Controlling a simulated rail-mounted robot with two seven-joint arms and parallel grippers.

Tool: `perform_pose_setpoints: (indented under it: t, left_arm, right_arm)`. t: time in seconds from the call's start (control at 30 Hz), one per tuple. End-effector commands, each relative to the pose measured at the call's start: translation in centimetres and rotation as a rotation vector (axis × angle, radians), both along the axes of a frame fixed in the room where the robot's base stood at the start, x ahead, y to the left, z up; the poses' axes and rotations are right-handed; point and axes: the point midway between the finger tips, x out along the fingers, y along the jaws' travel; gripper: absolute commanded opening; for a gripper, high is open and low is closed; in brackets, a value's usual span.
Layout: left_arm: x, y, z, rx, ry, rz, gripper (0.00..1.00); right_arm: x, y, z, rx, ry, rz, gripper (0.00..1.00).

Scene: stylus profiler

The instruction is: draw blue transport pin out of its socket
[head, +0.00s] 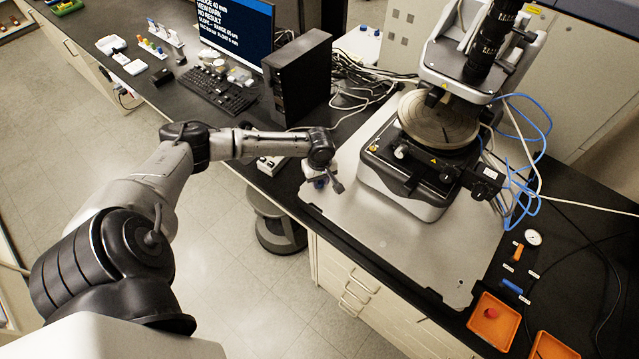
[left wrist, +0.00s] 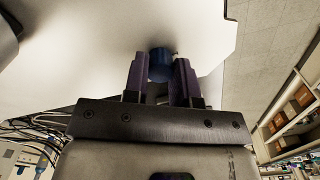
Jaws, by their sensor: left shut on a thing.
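My left gripper (head: 320,182) is at the left edge of the silver base plate (head: 420,262) of the stylus profiler (head: 425,165). In the left wrist view, the two dark purple fingers of my left gripper (left wrist: 160,74) are shut on the blue transport pin (left wrist: 161,62), whose round blue end shows between them. The pin stands against the pale plate there. Its lower part and the socket are hidden, so I cannot tell how deep it sits. In the head view the gripper mostly covers the pin. My right gripper is not in view.
A black computer tower (head: 297,78), a keyboard (head: 217,90) and a monitor (head: 237,30) stand behind the arm. Blue cables (head: 527,170) hang right of the profiler. An orange tray (head: 507,333) with a red item, and a dial gauge (head: 533,237), lie at the right.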

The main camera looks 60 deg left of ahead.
Motion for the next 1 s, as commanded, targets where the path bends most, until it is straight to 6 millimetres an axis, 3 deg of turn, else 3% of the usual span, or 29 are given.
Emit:
perform_pose_setpoints:
  t: [1.0]
  left_arm:
    - [-0.02,0.03,0.56,0.001,0.001,-0.001,0.00]
  right_arm:
    - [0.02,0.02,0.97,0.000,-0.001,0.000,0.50]
